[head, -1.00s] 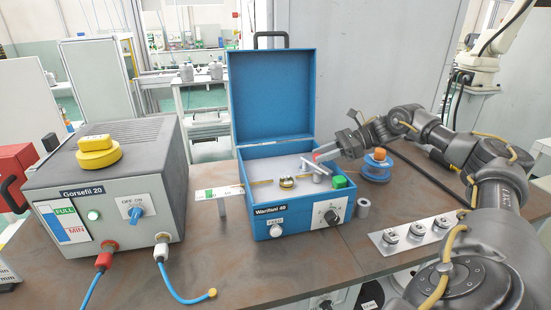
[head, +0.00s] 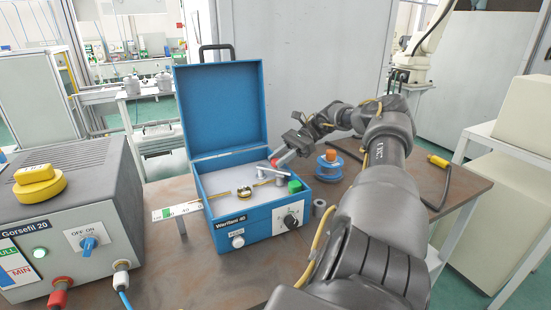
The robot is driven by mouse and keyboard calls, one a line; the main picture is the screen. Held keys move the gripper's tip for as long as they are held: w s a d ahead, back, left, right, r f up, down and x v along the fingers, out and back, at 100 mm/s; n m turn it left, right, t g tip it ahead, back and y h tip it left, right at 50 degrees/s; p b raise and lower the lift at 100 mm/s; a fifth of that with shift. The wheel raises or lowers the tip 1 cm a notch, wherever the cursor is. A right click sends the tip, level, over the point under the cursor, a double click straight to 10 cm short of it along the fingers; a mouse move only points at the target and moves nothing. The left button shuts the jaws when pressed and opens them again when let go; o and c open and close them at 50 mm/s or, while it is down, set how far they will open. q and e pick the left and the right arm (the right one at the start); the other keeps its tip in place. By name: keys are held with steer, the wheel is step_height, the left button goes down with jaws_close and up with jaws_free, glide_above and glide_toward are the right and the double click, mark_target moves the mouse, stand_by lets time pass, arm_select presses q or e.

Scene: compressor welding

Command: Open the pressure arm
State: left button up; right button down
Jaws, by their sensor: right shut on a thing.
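The blue wire feeder case (head: 262,222) stands on the bench with its lid (head: 222,110) raised. Inside it, near the right wall, is the pressure arm, a grey lever (head: 264,172) with a red part (head: 275,160) at its upper end. My right gripper (head: 281,158) reaches in from the right over the case wall. It is shut on the pressure arm at that upper end, and its fingers partly hide the arm there. My left gripper is out of view.
An orange-topped blue spool (head: 328,165) stands right of the case, close under my right arm. A small grey cylinder (head: 319,208) stands near the case's front right corner. The grey Gorsefil unit (head: 75,215) fills the left. The bench front is bare.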

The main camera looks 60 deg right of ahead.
steer(key=c, duration=1.1)
jaws_free()
steer(key=shift+d, duration=0.1)
steer(key=shift+s+d+r, duration=0.1)
steer(key=shift+s+d, duration=0.05)
steer(key=shift+d, duration=0.15)
arm_select(q)
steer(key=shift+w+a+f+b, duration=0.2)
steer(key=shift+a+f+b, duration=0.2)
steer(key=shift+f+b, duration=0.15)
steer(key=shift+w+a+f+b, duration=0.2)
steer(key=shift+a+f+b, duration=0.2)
steer(key=shift+b, duration=0.15)
arm_select(e)
steer(key=v, duration=0.6)
steer(key=shift+s+d, duration=0.15)
steer(key=shift+d, duration=0.1)
steer(key=shift+r, duration=0.15)
